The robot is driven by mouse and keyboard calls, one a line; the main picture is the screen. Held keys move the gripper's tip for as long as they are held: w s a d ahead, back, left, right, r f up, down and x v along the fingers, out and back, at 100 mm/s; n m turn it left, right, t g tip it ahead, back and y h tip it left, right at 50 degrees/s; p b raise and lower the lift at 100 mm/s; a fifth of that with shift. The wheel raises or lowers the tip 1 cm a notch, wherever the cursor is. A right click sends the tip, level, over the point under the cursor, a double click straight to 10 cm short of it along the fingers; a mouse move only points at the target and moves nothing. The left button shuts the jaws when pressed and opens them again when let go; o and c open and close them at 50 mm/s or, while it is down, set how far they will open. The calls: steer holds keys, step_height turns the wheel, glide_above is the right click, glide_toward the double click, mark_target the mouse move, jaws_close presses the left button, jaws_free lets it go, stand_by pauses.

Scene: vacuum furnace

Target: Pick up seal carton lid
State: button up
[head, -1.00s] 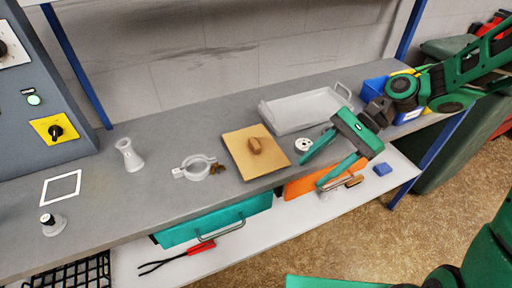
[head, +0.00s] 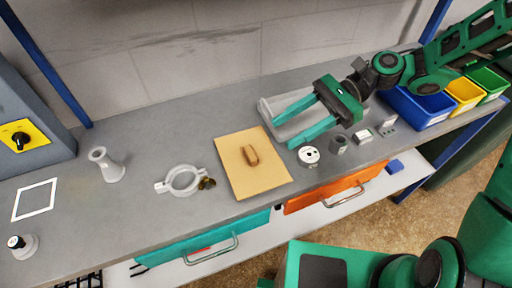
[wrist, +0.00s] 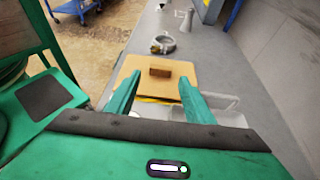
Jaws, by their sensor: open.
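The seal carton lid is a flat tan square with a brown block handle in its middle. In the head view the lid (head: 238,178) lies on the grey bench, and its handle (head: 250,155) stands up from it. My gripper (head: 283,134) is open and empty, to the right of the lid, with its teal fingers pointing left towards it. In the wrist view the lid (wrist: 133,84) is ahead of my fingers (wrist: 160,82), with the handle (wrist: 160,72) seen between the fingertips. Whether anything lies under the lid is hidden.
A grey tray (head: 266,112) sits behind my fingers. A white round part (head: 309,156) and small metal parts stand right of the lid. A clamp ring (head: 181,181) lies left of it. Blue, yellow and green bins (head: 418,108) stand at the right end.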

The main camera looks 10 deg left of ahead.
mark_target(258, 156)
steer(key=shift+w+f+x, duration=0.1)
steer(key=shift+f+x, duration=0.1)
steer(key=shift+x, duration=2.1)
steer(key=shift+w+f+x, duration=0.15)
steer(key=shift+x, duration=2.15)
steer(key=c, duration=0.8)
